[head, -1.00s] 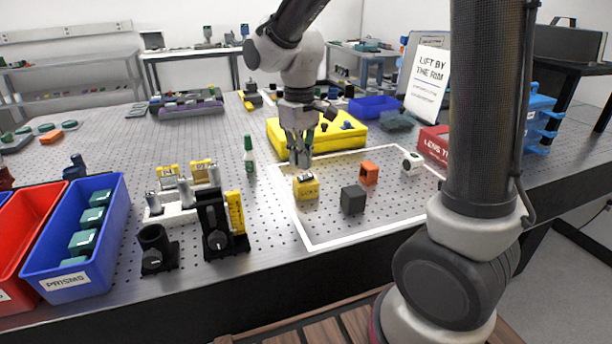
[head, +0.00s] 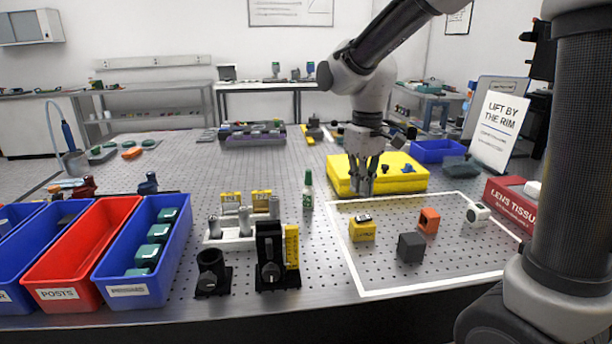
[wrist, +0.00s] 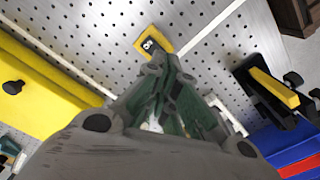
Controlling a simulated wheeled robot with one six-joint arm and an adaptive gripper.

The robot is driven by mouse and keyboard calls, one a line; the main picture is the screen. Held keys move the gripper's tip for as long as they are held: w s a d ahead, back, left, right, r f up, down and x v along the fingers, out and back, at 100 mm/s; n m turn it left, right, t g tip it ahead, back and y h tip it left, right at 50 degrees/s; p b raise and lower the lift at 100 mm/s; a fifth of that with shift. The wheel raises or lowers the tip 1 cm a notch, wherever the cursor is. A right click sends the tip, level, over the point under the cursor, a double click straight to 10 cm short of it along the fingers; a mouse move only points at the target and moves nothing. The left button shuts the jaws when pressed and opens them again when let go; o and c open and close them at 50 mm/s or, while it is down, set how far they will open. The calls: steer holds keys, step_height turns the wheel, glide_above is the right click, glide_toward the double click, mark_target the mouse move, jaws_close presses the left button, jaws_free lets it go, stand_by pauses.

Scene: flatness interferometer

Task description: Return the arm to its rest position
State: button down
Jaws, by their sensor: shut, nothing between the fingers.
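My gripper (head: 361,190) is above the metal breadboard table, in front of the left part of the yellow foam block (head: 418,182). Its fingers point down, shut and empty, and look apart from the things around them. In the wrist view my gripper's fingers (wrist: 166,66) lie close together, and the yellow cube (wrist: 152,44) shows just beyond their tips. In the head view the yellow cube (head: 362,231) sits inside the white outline, nearer than my gripper.
A dark cube (head: 411,247), an orange block (head: 429,220) and a white cylinder (head: 478,215) share the outlined area. Black mounts (head: 277,268) and bins (head: 128,292) stand further left; a sign (head: 497,130) is at right.

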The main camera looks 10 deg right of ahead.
steer(key=s+d+r+m+t, duration=0.2)
steer(key=s+d+r, duration=0.1)
steer(key=s+d, duration=0.4)
steer(key=s+d+r+m+t, duration=0.2)
steer(key=s+d, duration=0.5)
steer(key=s, duration=0.5)
steer(key=shift+d+r+m, duration=0.4)
steer(key=shift+r+m, duration=0.25)
steer(key=shift+m, duration=0.15)
